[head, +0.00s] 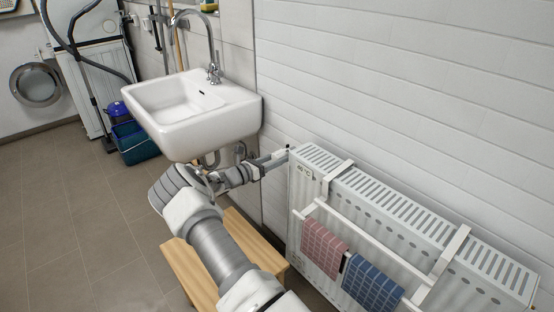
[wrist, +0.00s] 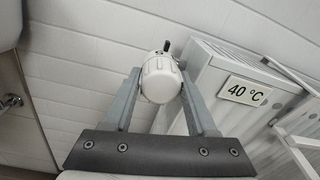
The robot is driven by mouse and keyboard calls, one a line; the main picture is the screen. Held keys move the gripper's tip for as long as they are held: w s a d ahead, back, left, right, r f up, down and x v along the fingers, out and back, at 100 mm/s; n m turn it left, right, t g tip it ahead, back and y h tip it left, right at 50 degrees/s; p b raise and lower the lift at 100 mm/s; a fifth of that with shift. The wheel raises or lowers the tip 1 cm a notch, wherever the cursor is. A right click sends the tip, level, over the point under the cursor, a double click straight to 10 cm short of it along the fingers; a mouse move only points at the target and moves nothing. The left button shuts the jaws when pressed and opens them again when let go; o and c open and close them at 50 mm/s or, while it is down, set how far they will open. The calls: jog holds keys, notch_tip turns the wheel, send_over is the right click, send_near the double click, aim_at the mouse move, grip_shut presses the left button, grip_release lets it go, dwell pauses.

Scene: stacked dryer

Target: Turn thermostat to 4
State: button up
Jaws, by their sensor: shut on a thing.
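The thermostat is a white ribbed knob (wrist: 161,78) at the upper left end of the radiator, seen close up in the wrist view. My gripper (wrist: 160,80) has one finger on each side of the knob and is shut on it. In the head view my gripper (head: 274,158) reaches the small white thermostat (head: 282,155) beside the radiator's left end, below and right of the sink. No numbers on the knob can be read, so its setting cannot be told.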

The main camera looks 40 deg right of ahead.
jog(key=o, duration=1.4)
jog(key=shift+c, duration=0.2)
